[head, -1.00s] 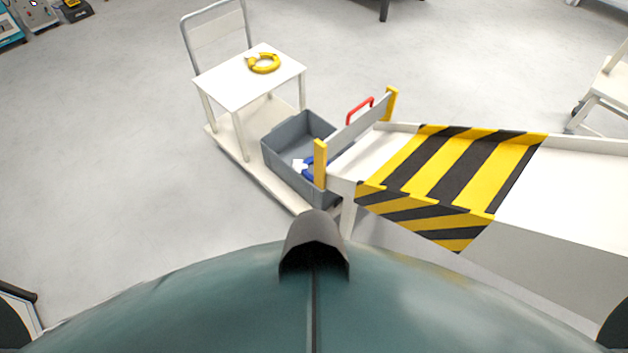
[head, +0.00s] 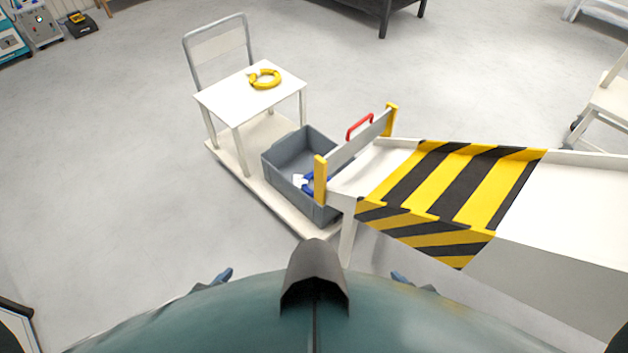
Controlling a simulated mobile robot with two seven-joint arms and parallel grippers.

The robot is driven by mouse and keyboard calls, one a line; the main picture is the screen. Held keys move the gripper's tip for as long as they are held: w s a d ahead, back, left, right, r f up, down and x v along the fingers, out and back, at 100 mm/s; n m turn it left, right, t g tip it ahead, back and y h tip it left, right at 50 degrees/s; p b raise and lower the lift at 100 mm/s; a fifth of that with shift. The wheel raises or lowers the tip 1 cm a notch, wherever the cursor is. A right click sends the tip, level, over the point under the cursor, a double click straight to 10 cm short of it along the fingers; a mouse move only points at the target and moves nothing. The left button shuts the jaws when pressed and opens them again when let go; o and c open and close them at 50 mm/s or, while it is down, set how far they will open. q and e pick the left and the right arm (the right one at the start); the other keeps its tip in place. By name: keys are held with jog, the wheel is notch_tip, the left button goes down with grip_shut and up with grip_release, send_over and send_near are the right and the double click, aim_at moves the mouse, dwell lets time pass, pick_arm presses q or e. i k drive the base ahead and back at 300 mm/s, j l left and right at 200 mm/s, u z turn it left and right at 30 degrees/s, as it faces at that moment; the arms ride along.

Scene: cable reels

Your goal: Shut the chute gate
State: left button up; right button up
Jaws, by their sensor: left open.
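The chute (head: 567,193) comes in from the right, with a yellow-and-black striped section (head: 455,187). At its left end, the gate (head: 357,146) is a pale panel between two yellow posts, with a red handle (head: 359,126) on its top edge. I cannot tell whether the panel's lower edge touches the chute floor. My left gripper (head: 215,281) shows only a small blue-grey part past my body's edge, lower left of the gate and apart from it. My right gripper (head: 411,282) shows only as a small blue-grey part below the chute; its jaws are hidden.
A grey bin (head: 283,168) with blue and white items stands below the chute's end, on the base of a white cart (head: 225,150). A yellow ring (head: 265,79) lies on the cart's top. Open floor (head: 110,170) spreads left. A white stand (head: 606,105) is at the right.

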aim_at(345, 150)
jog(key=i+l+u, duration=0.25)
jog(key=i, duration=0.25)
jog(key=i+l+u, duration=0.25)
jog(key=i, duration=0.2)
jog(key=i+j, duration=0.05)
